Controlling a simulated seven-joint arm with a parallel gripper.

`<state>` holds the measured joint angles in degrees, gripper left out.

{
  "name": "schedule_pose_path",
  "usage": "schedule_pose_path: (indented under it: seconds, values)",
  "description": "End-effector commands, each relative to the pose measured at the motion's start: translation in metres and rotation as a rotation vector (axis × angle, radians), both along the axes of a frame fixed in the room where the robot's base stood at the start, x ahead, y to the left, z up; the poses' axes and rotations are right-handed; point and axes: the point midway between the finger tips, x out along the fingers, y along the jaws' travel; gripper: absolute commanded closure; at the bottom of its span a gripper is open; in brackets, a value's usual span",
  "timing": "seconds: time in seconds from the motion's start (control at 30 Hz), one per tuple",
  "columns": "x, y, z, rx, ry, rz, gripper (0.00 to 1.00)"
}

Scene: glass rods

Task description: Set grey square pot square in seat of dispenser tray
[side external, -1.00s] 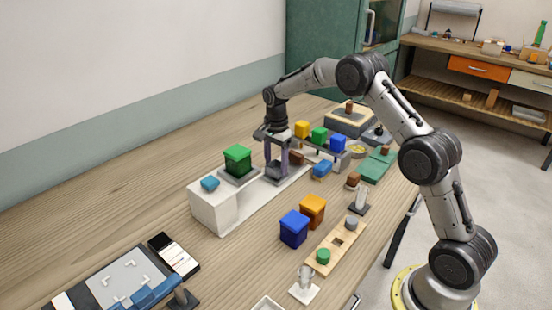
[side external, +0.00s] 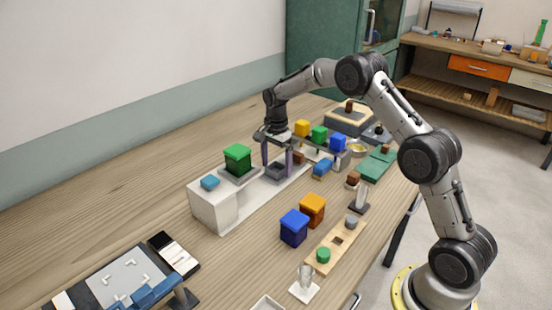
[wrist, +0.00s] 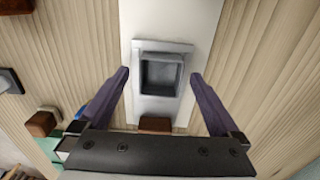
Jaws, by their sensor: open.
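The grey square pot (side external: 277,171) is a small open-topped box on the white dispenser tray (side external: 246,205). In the wrist view the pot (wrist: 161,75) sits at a light grey seat frame (wrist: 163,46) on the tray (wrist: 165,18), its sides looking roughly in line with the tray. Whether its base is fully down cannot be told. My gripper (side external: 278,163) is open above the tray, its purple fingers standing on either side of the pot. In the wrist view the fingertips of my gripper (wrist: 160,73) show a gap to the pot on both sides.
A brown block (wrist: 155,124) lies close by on the tray. A rack with yellow, green and blue blocks (side external: 319,134) is behind right.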

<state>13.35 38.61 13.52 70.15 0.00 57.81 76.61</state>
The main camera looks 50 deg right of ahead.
Motion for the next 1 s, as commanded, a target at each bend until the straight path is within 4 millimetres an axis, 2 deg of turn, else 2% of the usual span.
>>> schedule_pose_path:
  seconds: [0.17, 0.6, 0.9, 0.97, 1.0]
  values:
    - [0.001, 0.000, 0.018, -0.001, -0.005, 0.000, 0.01]
    - [0.001, 0.000, 0.109, -0.001, -0.006, 0.000, 0.01]
    - [0.001, 0.003, 0.139, -0.001, -0.006, 0.005, 0.01]
    - [0.001, 0.006, 0.151, -0.006, -0.026, 0.011, 0.01]
    - [0.001, 0.009, 0.164, -0.011, -0.048, 0.016, 0.01]
